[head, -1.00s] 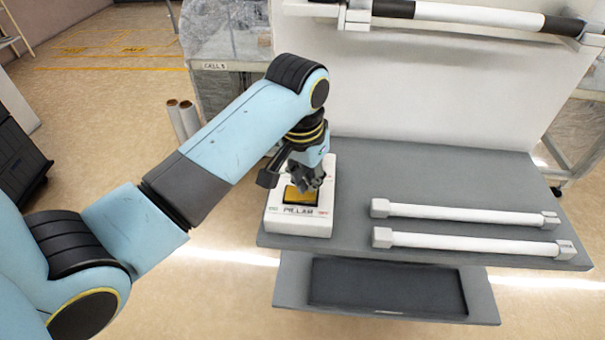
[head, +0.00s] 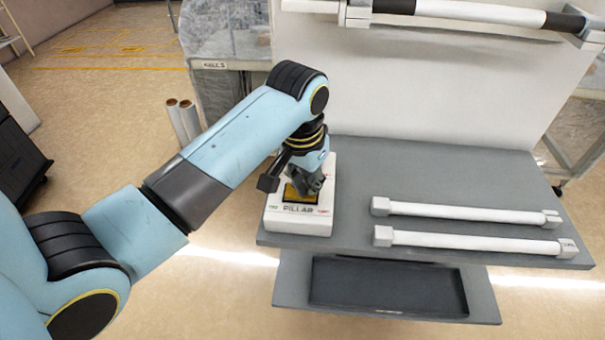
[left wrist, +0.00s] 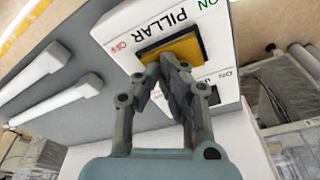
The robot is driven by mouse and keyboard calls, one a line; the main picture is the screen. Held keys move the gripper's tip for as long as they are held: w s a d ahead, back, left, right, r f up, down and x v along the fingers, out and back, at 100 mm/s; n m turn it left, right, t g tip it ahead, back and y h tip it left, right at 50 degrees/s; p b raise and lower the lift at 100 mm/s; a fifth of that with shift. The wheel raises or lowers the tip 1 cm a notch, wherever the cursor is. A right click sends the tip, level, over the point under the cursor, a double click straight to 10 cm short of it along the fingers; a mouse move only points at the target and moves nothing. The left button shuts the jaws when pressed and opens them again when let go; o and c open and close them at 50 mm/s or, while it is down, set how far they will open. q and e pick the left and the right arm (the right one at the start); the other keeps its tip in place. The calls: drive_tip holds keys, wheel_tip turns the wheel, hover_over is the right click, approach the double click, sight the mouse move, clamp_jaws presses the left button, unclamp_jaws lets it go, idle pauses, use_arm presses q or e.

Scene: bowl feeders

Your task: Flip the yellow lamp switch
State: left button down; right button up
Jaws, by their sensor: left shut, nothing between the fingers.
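The yellow lamp switch (head: 291,194) is a rocker set in a white box (head: 300,225) marked PILLAR, with ON at its left and OFF at its right in the head view. The box stands at the left end of the grey shelf. My left gripper (head: 309,190) is shut and empty, its fingertips at the right part of the switch and hiding some of it. In the left wrist view the yellow switch (left wrist: 186,50) shows beyond the fingertips (left wrist: 168,62), which look to be at or touching its edge. My right gripper is out of view.
Two white tubes (head: 470,213) (head: 470,242) lie on the grey shelf (head: 350,225) right of the box. A black tray (head: 385,285) sits on a lower shelf. A black and white bar (head: 480,14) runs across the back panel. The shelf between box and tubes is clear.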

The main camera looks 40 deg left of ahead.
use_arm(q)
wheel_tip(320, 180, up, 3)
drive_tip(key=shift+f+p, duration=0.15)
drive_tip(key=shift+p, duration=0.95)
drive_tip(key=shift+r, duration=2.1)
